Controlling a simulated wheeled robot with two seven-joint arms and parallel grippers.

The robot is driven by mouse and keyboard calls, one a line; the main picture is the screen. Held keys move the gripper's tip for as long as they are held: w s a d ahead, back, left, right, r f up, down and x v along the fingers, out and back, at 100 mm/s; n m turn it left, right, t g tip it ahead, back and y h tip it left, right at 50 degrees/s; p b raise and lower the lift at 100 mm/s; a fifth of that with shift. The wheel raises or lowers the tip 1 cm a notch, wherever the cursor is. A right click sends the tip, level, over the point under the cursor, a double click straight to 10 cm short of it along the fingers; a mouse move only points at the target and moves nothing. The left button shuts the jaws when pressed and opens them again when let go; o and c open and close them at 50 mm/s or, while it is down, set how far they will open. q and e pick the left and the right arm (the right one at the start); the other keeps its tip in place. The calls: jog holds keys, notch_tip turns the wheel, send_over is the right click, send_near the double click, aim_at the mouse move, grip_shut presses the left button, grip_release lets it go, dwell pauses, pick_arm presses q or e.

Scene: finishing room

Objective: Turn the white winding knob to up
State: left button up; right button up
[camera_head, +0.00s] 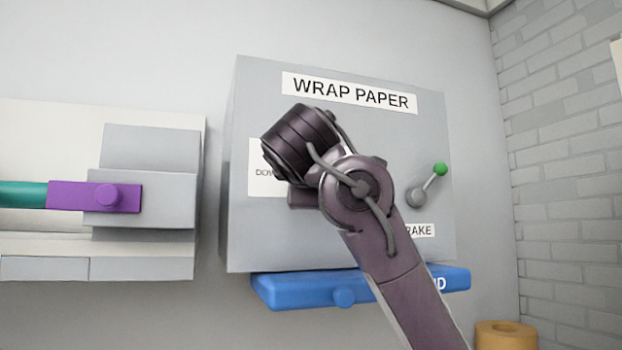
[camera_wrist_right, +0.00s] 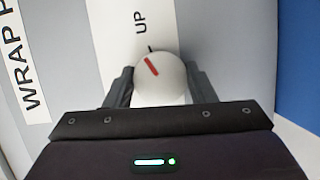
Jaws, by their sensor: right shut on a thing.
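The white winding knob (camera_wrist_right: 172,76) sits between the fingers of my right gripper (camera_wrist_right: 158,84) in the right wrist view. The gripper is shut on it. A red pointer mark on the knob's face slants up and left in that view. A short black tick stands just beyond the knob, near the word UP on the white label (camera_wrist_right: 138,40). The red mark points a little left of the tick. In the head view my right arm hides the knob, and only part of the label (camera_head: 260,157) shows, with DOW readable. My left gripper is not in view.
The grey WRAP PAPER box (camera_head: 250,100) is on the wall. A green-tipped lever (camera_head: 439,169) is right of my arm, above a partly covered brake label (camera_head: 425,230). A blue bar (camera_head: 290,291) runs below. A purple piece (camera_head: 75,195) is at left, an orange roll (camera_head: 506,334) lower right.

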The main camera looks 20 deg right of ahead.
jog(key=shift+m+g+y, duration=0.3)
jog(key=shift+m+g, duration=0.2)
jog(key=shift+m, duration=0.4)
jog(key=o, duration=1)
jog(key=shift+w, duration=0.1)
jog(key=b+v, duration=0.3)
jog(key=v, duration=0.5)
jog(key=shift+w, duration=0.15)
